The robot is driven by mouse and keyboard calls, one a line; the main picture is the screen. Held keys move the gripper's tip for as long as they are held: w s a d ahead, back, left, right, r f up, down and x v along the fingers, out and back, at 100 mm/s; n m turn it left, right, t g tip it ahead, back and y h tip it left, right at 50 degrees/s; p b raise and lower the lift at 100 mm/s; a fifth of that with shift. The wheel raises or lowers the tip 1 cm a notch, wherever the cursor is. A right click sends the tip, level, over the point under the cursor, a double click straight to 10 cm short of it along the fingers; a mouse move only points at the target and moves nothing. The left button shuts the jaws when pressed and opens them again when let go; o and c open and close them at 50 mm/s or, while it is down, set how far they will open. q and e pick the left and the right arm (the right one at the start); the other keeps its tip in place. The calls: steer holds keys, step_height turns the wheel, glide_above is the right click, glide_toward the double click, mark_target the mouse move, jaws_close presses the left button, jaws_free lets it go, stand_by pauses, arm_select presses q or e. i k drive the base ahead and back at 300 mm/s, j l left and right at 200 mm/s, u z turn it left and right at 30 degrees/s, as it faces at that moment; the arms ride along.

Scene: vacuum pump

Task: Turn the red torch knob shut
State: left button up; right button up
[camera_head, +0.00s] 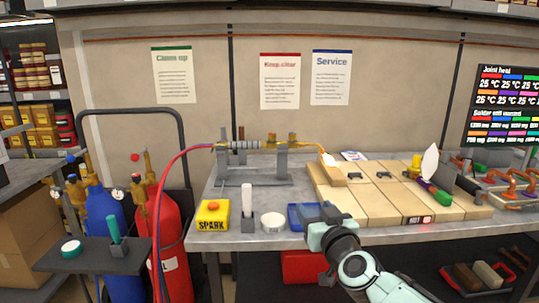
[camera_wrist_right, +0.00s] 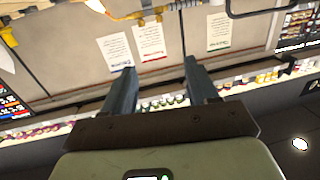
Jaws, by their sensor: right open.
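The brass torch (camera_head: 295,140) lies level in a grey metal stand (camera_head: 250,178) on the bench. A white-orange flame glows at its right tip; the tip also shows in the wrist view (camera_wrist_right: 130,16). Red and blue hoses enter its left end. Two small knobs stand up from the torch, a brownish-red one (camera_head: 271,138) and a darker one at the left; which is the red knob is hard to tell. My right gripper (camera_head: 327,217) is at the bench's front edge, below and in front of the torch, apart from it. Its fingers are open and empty in the wrist view (camera_wrist_right: 160,70).
A yellow SPARK box (camera_head: 212,215), a cup with a white stick (camera_head: 248,222), a white roll (camera_head: 272,222) and a blue tray (camera_head: 300,212) stand in front of the torch. Pale blocks (camera_head: 380,205) and a HOT sign lie right. Gas cylinders (camera_head: 172,230) stand left.

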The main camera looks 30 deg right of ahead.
mark_target(272, 136)
steer(key=i+l, duration=0.25)
steer(key=i, duration=0.2)
steer(key=i+l, duration=0.25)
steer(key=i, duration=0.2)
steer(key=i+l, duration=0.3)
steer(key=i, duration=0.15)
